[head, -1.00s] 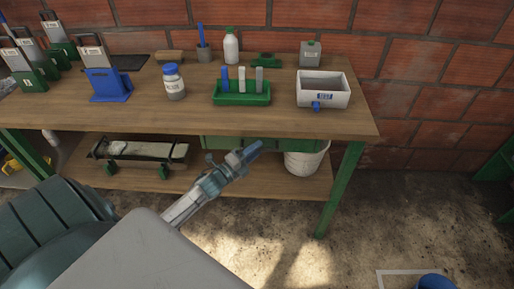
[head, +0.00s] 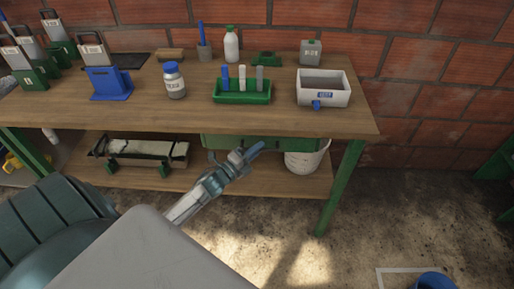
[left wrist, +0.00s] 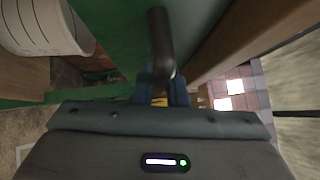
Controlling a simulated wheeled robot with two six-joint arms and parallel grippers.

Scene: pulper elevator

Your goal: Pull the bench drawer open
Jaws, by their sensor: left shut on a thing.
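The green bench drawer (head: 222,141) hangs under the benchtop, above the lower shelf. Its green front also fills the upper middle of the left wrist view (left wrist: 115,30). My left gripper (head: 256,150) reaches its front from below left in the head view. In the left wrist view, the dark bar handle (left wrist: 162,40) runs down between the blue fingers of my left gripper (left wrist: 162,88), which is shut on it. The fingers hide the grasped end of the handle. I cannot tell how far the drawer stands out. My right gripper is not in view.
The bench (head: 150,116) carries bottles, a green rack (head: 242,97) and a white bin (head: 323,103) with a blue tap. A white bucket (head: 306,160) stands on the lower shelf beside the drawer. A green leg (head: 340,188) is to the right. The floor in front is mostly clear.

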